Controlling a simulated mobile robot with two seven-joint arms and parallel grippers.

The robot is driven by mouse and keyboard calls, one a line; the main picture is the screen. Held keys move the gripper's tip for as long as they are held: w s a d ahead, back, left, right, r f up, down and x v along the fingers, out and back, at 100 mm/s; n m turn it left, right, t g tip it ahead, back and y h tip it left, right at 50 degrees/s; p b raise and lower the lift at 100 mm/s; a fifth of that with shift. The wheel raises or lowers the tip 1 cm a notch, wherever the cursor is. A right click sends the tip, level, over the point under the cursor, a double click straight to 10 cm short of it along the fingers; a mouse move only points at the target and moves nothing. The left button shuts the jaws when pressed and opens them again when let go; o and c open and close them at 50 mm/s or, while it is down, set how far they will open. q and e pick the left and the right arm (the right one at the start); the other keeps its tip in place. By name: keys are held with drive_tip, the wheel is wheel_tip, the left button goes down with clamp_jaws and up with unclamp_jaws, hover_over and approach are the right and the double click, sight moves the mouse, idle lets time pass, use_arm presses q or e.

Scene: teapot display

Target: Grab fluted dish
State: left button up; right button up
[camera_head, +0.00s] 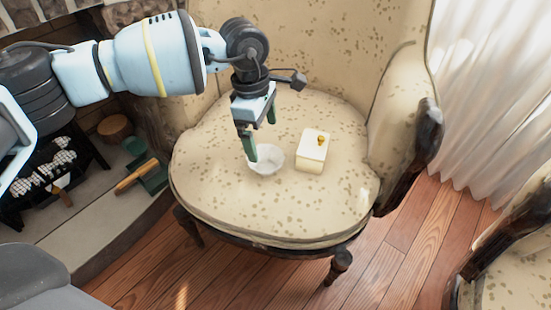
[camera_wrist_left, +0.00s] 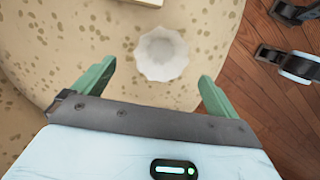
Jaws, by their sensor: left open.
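The fluted dish (camera_head: 267,160) is a small white bowl with a scalloped rim, upright on the seat of the armchair. It also shows in the left wrist view (camera_wrist_left: 162,54), beyond the fingertips and between their lines. My left gripper (camera_head: 260,138) is open, its green fingers pointing down just above the dish, with one finger overlapping the dish's far left rim in the head view. Whether a finger touches the dish cannot be told. In the left wrist view the gripper (camera_wrist_left: 158,78) has nothing between its fingers.
A cream box (camera_head: 312,150) with a gold knob stands just right of the dish on the spotted armchair seat (camera_head: 270,215). The chair's back and right armrest (camera_head: 428,135) rise around it. A fireplace is at left; the front seat area is clear.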

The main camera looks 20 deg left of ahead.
sight(268, 167)
use_arm(q)
wheel_tip(268, 167, down, 3)
drive_tip(key=shift+w+r+b, duration=0.1)
drive_tip(key=shift+w+b, duration=0.05)
drive_tip(key=shift+b, duration=0.4)
drive_tip(key=shift+d, duration=0.1)
use_arm(e)
drive_tip(key=shift+s+f+g, duration=0.4)
drive_tip(key=shift+s+f, duration=0.45)
drive_tip(key=shift+f, duration=0.05)
use_arm(q)
drive_tip(key=f, duration=0.1)
drive_tip(key=f+b, duration=0.1)
drive_tip(key=f, duration=0.1)
drive_tip(key=f+b, duration=0.1)
drive_tip(key=shift+s+d+f, duration=0.2)
drive_tip(key=shift+s, duration=0.15)
drive_tip(key=shift+d+f+b, duration=0.1)
drive_tip(key=shift+f+b, duration=0.2)
drive_tip(key=shift+f, duration=0.1)
use_arm(e)
drive_tip(key=shift+x, duration=1.2)
use_arm(q)
drive_tip(key=shift+r, duration=0.1)
use_arm(e)
drive_tip(key=shift+w+d, duration=0.1)
drive_tip(key=shift+d, duration=0.05)
